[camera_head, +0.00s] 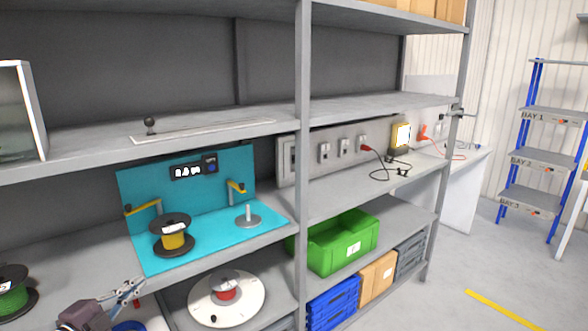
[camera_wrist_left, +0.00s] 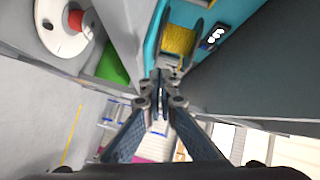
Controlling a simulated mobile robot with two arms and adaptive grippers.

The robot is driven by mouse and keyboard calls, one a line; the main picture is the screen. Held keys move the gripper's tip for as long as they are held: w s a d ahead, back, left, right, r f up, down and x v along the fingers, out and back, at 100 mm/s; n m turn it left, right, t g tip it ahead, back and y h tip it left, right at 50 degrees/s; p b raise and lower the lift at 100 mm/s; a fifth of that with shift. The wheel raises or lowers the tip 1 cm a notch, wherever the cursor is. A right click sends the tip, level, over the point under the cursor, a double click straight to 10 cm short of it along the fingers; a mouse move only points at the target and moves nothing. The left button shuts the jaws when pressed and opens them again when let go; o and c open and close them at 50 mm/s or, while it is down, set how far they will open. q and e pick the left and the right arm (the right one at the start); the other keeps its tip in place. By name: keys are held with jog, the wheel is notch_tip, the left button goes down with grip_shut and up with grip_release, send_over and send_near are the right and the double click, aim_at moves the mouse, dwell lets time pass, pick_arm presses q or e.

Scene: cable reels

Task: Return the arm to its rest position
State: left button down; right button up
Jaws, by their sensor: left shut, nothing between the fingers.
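My left gripper (camera_head: 130,287) comes in at the lower left of the head view, in front of the shelf edge. It is shut and empty, and its closed fingers (camera_wrist_left: 158,88) show in the middle of the left wrist view. A yellow cable reel (camera_head: 173,238) stands on the teal station (camera_head: 207,254) beyond the gripper and apart from it. That yellow reel (camera_wrist_left: 180,40) also shows at the top of the left wrist view. My right gripper is in neither view.
A green reel (camera_head: 12,292) sits at the far left. A white turntable disc (camera_head: 227,300) with a red hub is on the lower shelf. A green crate (camera_head: 340,246) stands to its right. A shelf post (camera_head: 302,150) rises mid-view. The floor (camera_head: 465,270) at right is open.

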pick_arm(q)
jog(key=s+d+f+n+g+y, duration=0.35)
jog(key=s+d+f+n, duration=0.45)
jog(key=s+d+f, duration=0.45)
jog(key=s+d+f+n+g, duration=0.2)
jog(key=s+g, duration=0.1)
jog(key=s, duration=0.6)
jog(key=s+d+f+n+g, duration=0.2)
jog(key=s+d+n+g, duration=0.1)
jog(key=s, duration=0.6)
jog(key=s+d+f+n+g, duration=0.2)
jog(key=s+g, duration=0.1)
jog(key=s, duration=0.6)
jog(key=s+f+g, duration=0.1)
jog(key=s+f, duration=0.1)
jog(key=f, duration=1.2)
jog(key=s+f+g, duration=0.1)
jog(key=s+f, duration=0.1)
jog(key=f, duration=1.2)
jog(key=s+a+f, duration=0.2)
jog(key=s+f, duration=1.2)
jog(key=s, duration=0.2)
jog(key=shift+a+f+g+y, duration=0.4)
jog(key=shift+g+y, duration=0.05)
